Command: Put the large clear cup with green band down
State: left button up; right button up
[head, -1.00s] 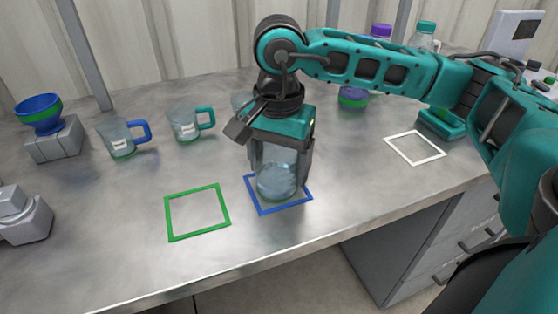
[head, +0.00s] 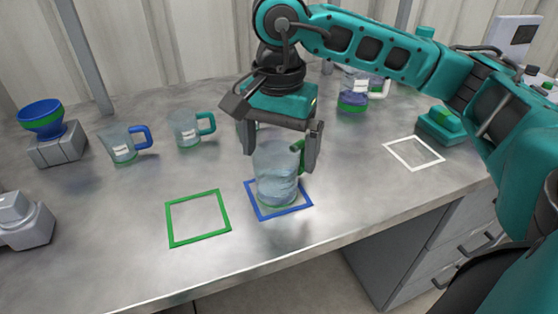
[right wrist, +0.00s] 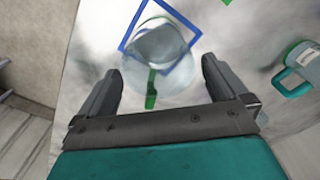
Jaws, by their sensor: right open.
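The large clear cup with green band (head: 276,172) stands upright inside the blue square outline (head: 262,214) on the metal table. Its green handle (head: 299,150) shows at its upper right. My right gripper (head: 283,150) is open, its fingers on either side of the cup's upper part. In the right wrist view the cup (right wrist: 158,55) lies ahead of the spread fingers (right wrist: 162,85), with a gap to each, and its green handle points toward the gripper. The blue outline (right wrist: 190,62) shows around the cup there. My left gripper is not in view.
A green square outline (head: 199,243) lies empty to the left, a white one (head: 432,162) to the right. Two clear mugs, blue-handled (head: 121,146) and teal-handled (head: 186,129), stand behind left. A blue bowl-shaped piece (head: 40,112) sits on a grey block (head: 58,150). A purple-filled vessel (head: 352,96) stands behind right.

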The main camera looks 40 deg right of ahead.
notch_tip(320, 180, up, 8)
jog(key=p, duration=0.1)
jog(key=shift+f, duration=0.2)
dwell(0.3)
